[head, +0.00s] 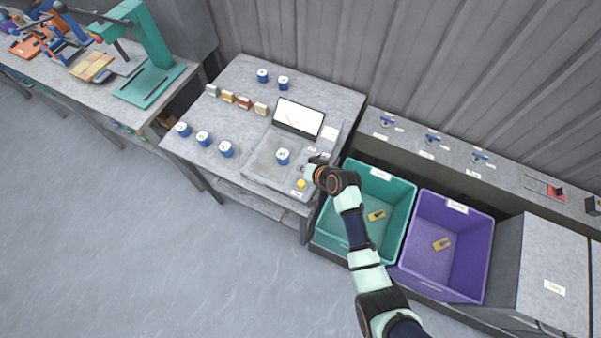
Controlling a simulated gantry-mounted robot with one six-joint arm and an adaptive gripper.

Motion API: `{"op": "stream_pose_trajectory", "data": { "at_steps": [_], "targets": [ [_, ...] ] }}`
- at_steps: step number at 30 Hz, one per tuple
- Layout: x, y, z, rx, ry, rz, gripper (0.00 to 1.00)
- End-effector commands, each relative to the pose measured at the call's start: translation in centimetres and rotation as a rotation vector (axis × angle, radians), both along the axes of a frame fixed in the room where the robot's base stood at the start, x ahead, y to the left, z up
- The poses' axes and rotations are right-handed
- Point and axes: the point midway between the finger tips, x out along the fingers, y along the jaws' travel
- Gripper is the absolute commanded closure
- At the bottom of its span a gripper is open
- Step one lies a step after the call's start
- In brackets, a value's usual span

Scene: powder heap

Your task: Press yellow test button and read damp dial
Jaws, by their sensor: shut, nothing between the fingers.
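The grey test device (262,172) stands at the right part of the grey workbench. Its yellow button (301,184) is at the front right corner, by a small label. A white-faced dial (298,117) is at the back of the device; its needle and reading are too small to make out. A blue pot with a white top (283,156) sits on the device's plate. My gripper (309,170) is shut and empty, just above and right of the yellow button in the picture. I cannot tell whether it touches the device.
Several blue pots (204,138) and small coloured blocks (244,102) stand left of the device. A teal bin (404,190) and a purple bin (484,262) are to the right. A green press (150,40) stands at the upper left. The floor in front is clear.

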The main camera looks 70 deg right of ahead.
Motion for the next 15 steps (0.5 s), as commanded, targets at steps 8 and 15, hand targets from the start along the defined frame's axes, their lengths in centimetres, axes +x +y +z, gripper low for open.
{"op": "stream_pose_trajectory", "data": {
  "at_steps": [8, 15],
  "targets": [
    [0.0, 0.0, -1.0, 0.000, 0.001, 0.002, 1.00],
    [0.0, 0.1, -4.2, -0.001, 0.001, 0.003, 1.00]
  ]
}}
